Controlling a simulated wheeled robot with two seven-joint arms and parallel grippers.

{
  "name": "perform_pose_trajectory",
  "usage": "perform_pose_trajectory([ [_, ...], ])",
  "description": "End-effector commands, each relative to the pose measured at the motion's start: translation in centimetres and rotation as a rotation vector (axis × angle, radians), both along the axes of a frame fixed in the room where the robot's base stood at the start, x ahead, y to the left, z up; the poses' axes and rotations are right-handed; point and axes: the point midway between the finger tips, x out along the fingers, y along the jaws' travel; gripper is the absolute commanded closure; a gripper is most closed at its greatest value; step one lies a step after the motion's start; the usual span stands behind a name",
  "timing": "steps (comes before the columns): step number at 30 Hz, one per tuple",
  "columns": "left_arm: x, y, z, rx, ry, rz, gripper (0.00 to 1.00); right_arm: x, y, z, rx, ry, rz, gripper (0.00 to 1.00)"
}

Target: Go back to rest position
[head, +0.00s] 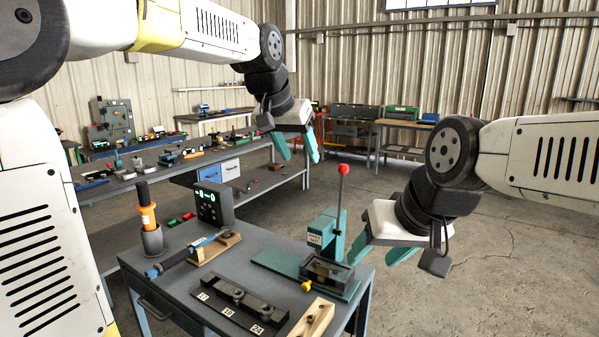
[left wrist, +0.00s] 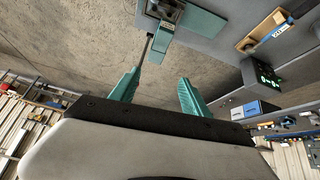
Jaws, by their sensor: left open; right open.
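My left gripper (head: 297,146) is open and empty, raised in the air beyond the far side of the grey work table (head: 262,228). Its two teal fingers also show apart and empty in the left wrist view (left wrist: 158,92). My right gripper (head: 383,254) is at the table's right edge, beside the teal press (head: 326,232) with its red-knobbed lever. Its teal fingers are open, and I see nothing between them. The right fingers are close to the press; whether they touch it I cannot tell.
The table holds a torque tool on a wooden block (head: 215,248), a dark numbered fixture (head: 238,303), a display box (head: 213,203) and an orange-handled tool in a cup (head: 148,222). A long bench (head: 200,160) stands behind. The floor at right is clear.

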Motion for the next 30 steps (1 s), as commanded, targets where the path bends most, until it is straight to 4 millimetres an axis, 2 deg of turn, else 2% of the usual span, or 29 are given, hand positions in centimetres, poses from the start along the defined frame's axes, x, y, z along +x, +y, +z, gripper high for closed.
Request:
perform_pose_trajectory([
  [1,-2.1,3.0,-0.3,-0.015,0.007,0.044,0.45,0.0,0.0,0.0,0.000,0.000,0.000,0.45],
  [6,-9.3,9.9,-3.4,-0.052,0.034,0.170,0.45,0.0,0.0,0.0,0.000,0.000,0.000,0.45],
  [10,-14.8,13.4,-6.6,-0.074,0.048,0.264,0.45,0.0,0.0,0.0,0.000,0.000,0.000,0.45],
  [12,-17.3,14.5,-8.3,-0.082,0.054,0.304,0.45,0.0,0.0,0.0,0.000,0.000,0.000,0.45],
  [15,-19.8,15.5,-10.3,-0.090,0.061,0.349,0.45,0.0,0.0,0.0,0.000,0.000,0.000,0.45],
  [18,-21.3,16.0,-11.6,-0.094,0.065,0.375,0.45,0.0,0.0,0.0,0.000,0.000,0.000,0.45],
  [21,-21.8,16.1,-12.1,-0.095,0.066,0.385,0.45,0.0,0.0,0.0,0.000,0.000,0.000,0.45],
  [30,-21.9,16.1,-12.1,-0.096,0.068,0.385,0.45,0.0,0.0,0.0,0.000,0.000,0.000,0.45],
])
